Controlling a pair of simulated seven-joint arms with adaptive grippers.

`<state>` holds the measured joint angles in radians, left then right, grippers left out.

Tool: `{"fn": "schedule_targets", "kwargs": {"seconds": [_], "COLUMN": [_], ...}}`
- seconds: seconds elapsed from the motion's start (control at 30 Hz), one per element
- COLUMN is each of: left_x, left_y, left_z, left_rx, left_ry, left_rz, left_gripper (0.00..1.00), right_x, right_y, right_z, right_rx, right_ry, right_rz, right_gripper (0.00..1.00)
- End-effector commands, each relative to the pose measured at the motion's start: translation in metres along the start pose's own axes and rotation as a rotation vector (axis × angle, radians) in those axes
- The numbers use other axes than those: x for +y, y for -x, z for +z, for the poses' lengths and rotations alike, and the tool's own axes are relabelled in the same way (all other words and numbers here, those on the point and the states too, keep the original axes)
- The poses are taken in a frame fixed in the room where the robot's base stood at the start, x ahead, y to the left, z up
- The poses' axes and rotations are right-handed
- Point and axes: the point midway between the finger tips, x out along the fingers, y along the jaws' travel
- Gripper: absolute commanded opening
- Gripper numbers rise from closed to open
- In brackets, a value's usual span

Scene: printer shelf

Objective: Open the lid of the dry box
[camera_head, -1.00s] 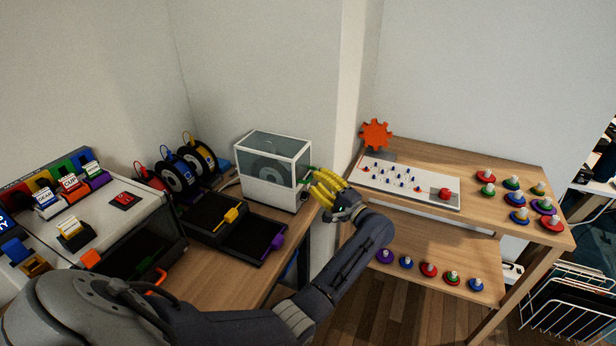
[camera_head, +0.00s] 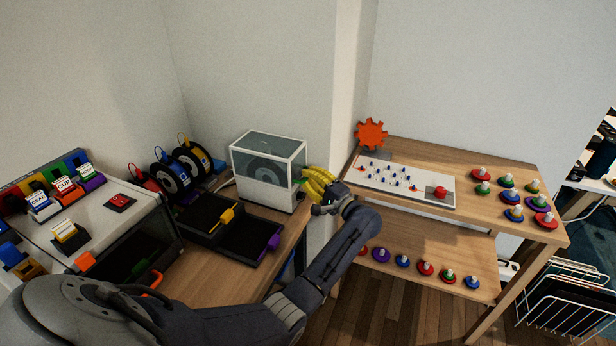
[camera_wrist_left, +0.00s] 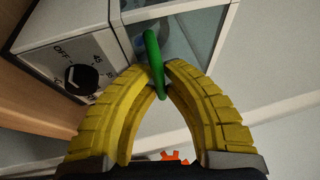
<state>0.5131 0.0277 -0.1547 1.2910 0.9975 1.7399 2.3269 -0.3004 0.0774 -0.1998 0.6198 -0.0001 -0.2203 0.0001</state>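The dry box (camera_head: 268,190) is a white box with a dark glazed upper part and a spool visible inside. It stands at the right end of the wooden desk, and its lid looks closed. A green handle (camera_head: 301,181) sticks out from its right side; it also shows in the left wrist view (camera_wrist_left: 153,50). My left gripper (camera_head: 307,179), with yellow ribbed fingers, is at that handle. In the left wrist view its fingertips (camera_wrist_left: 160,70) close in on both sides of the green bar. My right gripper is not in view.
A dial (camera_wrist_left: 82,79) marked OFF is on the box face. Black trays (camera_head: 250,238) and several filament spools (camera_head: 172,178) are left of the box. A wall corner stands close behind it. A wooden shelf (camera_head: 400,215) with a white board and colored knobs is on the right.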

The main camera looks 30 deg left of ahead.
Motion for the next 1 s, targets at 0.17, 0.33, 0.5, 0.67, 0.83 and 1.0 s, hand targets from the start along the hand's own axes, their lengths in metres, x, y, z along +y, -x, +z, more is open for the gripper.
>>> {"fn": "schedule_targets", "kwargs": {"seconds": [0.17, 0.33, 0.5, 0.67, 0.83, 1.0], "left_x": [0.000, 0.000, 0.000, -0.003, -0.016, -0.043], "left_y": [0.000, 0.000, 0.000, -0.001, -0.005, -0.015], "left_z": [0.000, 0.000, 0.000, 0.000, 0.002, 0.006], "left_rx": [0.000, 0.000, -0.001, -0.001, -0.001, 0.000], "left_ry": [0.000, 0.000, 0.000, 0.004, 0.028, 0.075], "left_rz": [0.000, 0.000, 0.000, 0.007, 0.054, 0.158], "left_gripper": [0.00, 0.00, 0.00, 0.00, 0.00, 0.00], "right_x": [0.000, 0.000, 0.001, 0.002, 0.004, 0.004], "right_y": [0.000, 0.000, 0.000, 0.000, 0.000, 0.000], "right_z": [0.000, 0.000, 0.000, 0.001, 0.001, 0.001], "right_rx": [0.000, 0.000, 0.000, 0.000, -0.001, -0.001], "right_ry": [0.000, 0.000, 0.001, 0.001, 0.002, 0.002], "right_rz": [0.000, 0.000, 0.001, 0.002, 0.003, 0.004], "right_gripper": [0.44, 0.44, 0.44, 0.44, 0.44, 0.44]}}
